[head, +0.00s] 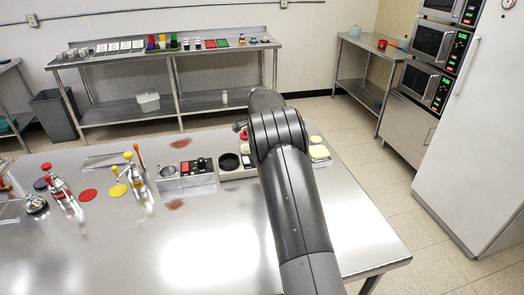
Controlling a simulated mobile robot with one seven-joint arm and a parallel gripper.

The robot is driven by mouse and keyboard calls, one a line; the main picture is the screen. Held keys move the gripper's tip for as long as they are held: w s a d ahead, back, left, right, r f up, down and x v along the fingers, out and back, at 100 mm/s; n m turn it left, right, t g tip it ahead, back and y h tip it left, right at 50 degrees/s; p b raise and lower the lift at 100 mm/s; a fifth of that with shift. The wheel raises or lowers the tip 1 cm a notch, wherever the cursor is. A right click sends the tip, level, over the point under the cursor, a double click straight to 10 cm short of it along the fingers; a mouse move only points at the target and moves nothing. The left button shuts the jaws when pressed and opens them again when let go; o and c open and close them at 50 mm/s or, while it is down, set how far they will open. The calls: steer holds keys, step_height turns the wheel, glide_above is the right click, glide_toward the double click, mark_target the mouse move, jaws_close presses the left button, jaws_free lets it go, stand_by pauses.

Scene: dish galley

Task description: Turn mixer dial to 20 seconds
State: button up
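A low metal countertop unit (188,184) sits in the middle of the near steel table. It has a round opening on its left and a small red and black panel (201,166) on its right. This may be the mixer, but I cannot make out a dial or any second marks at this size. My dark arm rises from the bottom of the head view and bends just right of the units. My gripper is not visible.
The near steel table (210,245) has bare room at the front. Left of the unit stand yellow-topped (136,178) and red-topped (62,190) dispensers and a bell (36,205). A unit with a black round top (229,161) is beside my arm. Microwaves (427,42) are stacked at right.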

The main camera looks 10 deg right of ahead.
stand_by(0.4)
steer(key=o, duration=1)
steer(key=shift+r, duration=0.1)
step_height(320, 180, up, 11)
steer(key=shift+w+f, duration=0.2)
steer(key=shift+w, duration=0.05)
